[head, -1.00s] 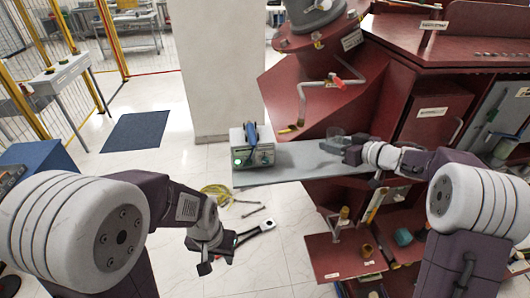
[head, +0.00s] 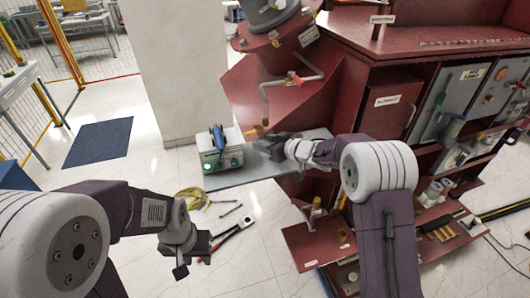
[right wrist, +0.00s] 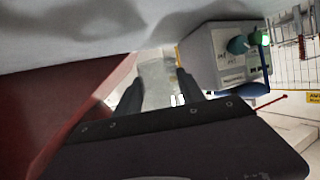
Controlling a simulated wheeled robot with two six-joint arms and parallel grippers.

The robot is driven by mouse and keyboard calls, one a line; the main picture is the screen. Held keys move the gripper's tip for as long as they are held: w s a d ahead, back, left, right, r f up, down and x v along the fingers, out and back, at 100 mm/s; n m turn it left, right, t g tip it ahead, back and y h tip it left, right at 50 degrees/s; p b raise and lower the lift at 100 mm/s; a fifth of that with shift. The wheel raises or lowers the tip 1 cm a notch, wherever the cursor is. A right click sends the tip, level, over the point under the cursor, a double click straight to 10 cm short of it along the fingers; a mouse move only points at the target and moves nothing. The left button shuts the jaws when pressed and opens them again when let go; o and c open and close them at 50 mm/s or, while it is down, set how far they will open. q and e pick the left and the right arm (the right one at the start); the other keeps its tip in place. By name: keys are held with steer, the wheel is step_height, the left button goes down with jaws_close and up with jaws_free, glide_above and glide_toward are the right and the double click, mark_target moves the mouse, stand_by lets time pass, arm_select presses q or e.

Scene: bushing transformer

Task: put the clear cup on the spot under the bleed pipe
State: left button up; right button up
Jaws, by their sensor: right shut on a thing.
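The clear cup (right wrist: 155,75) stands between the fingers of my right gripper (right wrist: 158,88) in the right wrist view, and the gripper is shut on it. In the head view my right gripper (head: 276,150) is over the grey shelf (head: 232,176), just below and right of the bleed pipe's lower end. The cup is hard to make out there. The bleed pipe (head: 288,84) is a bent grey pipe with a red handle on the dark red transformer. The spot under it cannot be made out. My left gripper (head: 193,262) hangs low, open and empty, above the floor.
A grey box with a blue handle and green light (head: 220,152) stands on the shelf left of my right gripper. The red cabinet (head: 385,105) fills the right side. Yellow cable (head: 192,198) and tools lie on the floor below.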

mark_target(265, 159)
step_height(265, 159, down, 4)
steer(key=shift+s+r, duration=0.1)
steer(key=shift+r, duration=0.15)
steer(key=shift+f, duration=0.35)
steer(key=shift+f, duration=0.15)
steer(key=o, duration=1.2)
steer(key=shift+o, duration=0.8)
